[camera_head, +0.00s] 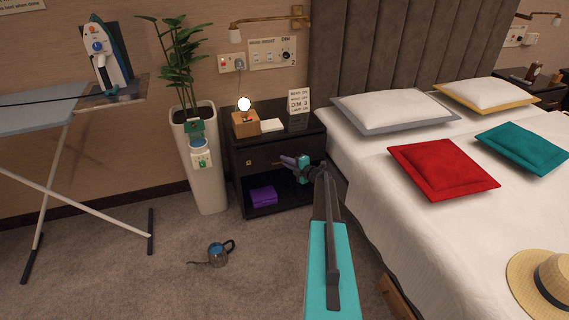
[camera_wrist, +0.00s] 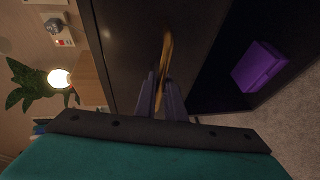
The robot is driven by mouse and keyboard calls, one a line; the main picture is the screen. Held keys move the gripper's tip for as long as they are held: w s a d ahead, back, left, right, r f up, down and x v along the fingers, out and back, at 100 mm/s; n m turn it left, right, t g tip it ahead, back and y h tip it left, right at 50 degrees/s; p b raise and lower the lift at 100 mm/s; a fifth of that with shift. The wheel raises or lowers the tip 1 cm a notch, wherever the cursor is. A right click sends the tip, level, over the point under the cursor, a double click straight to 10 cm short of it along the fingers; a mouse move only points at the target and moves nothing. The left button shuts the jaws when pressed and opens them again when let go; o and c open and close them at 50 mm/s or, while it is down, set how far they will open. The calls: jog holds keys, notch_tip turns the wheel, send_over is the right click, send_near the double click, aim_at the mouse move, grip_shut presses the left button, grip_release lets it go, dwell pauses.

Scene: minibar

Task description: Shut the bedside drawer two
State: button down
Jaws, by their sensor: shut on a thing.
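The dark bedside cabinet (camera_head: 232,165) stands left of the bed, with one drawer front (camera_head: 262,156) above an open shelf. A small "2" shows on the wall panel above it. My gripper (camera_head: 287,160) is at the drawer front, reaching in from the right. In the wrist view my gripper (camera_wrist: 162,95) has its fingers closed around the brass handle (camera_wrist: 167,55), on the dark drawer front (camera_wrist: 130,45). The drawer looks close to flush with the cabinet; I cannot tell whether a small gap remains. My arm hides the drawer's right part.
A lamp (camera_head: 244,104), wooden box (camera_head: 246,124) and sign (camera_head: 299,100) stand on top. A white planter (camera_head: 205,180) is close on the left, the bed (camera_head: 400,220) on the right.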

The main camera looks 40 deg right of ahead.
jog(key=shift+w+d+r, duration=0.25)
jog(key=shift+d, duration=0.1)
jog(key=c, duration=1.8)
grip_release()
jog(key=shift+c, duration=0.2)
jog(key=shift+w, duration=0.1)
jog(key=shift+a, duration=0.1)
jog(key=shift+s+a+r, duration=0.1)
jog(key=shift+s, duration=0.35)
jog(key=s+r, duration=0.1)
jog(key=s, duration=1.2)
jog(key=shift+d+r, duration=0.2)
jog(key=shift+r, duration=0.15)
